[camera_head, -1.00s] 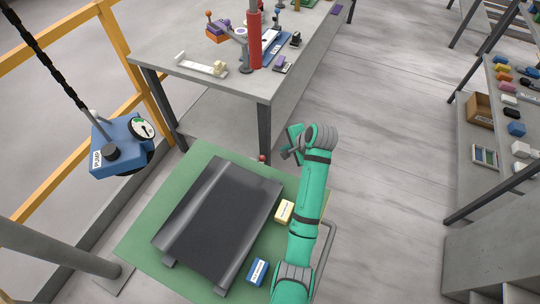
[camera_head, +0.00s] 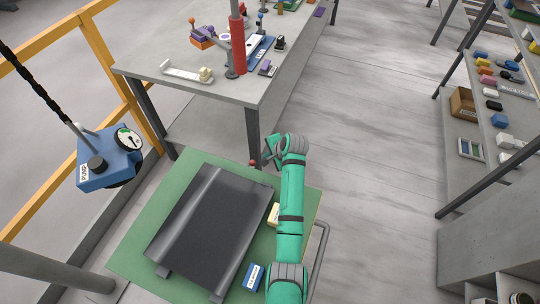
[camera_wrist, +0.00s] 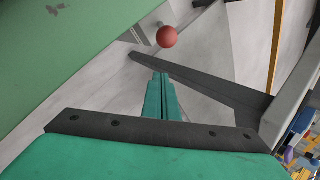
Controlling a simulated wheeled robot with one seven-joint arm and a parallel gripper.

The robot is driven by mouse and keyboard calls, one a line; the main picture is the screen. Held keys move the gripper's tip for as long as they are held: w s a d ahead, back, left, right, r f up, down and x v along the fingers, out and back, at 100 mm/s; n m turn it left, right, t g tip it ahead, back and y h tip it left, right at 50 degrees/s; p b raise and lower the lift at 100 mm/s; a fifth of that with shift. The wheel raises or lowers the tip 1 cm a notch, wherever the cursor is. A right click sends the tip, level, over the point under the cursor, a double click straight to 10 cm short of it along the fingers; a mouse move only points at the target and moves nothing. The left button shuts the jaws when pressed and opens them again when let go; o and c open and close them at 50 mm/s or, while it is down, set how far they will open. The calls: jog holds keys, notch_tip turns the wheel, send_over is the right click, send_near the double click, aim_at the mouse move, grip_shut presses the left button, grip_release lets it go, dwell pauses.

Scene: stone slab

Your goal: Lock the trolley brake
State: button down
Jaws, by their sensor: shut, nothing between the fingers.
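The trolley has a green deck (camera_head: 135,237), seen in the lower middle of the head view. A red ball knob (camera_head: 252,162), which looks like the brake handle, stands at its far edge; it also shows in the wrist view (camera_wrist: 167,37). The knob's stem is mostly hidden. My gripper (camera_head: 266,160) is just right of the knob, apart from it. In the wrist view my gripper's green fingers (camera_wrist: 160,78) are together and empty, pointing toward the knob with a gap between. A dark stone slab (camera_head: 215,225) lies on the deck.
A blue pump unit (camera_head: 108,165) hangs at left.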

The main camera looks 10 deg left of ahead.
aim_at(249, 165)
jog(key=shift+s+a+r, duration=0.4)
jog(key=shift+s+a, duration=0.2)
jog(key=shift+s, duration=0.15)
jog(key=shift+s+a+r, duration=0.35)
jog(key=shift+s+a, duration=0.25)
jog(key=shift+s, duration=0.1)
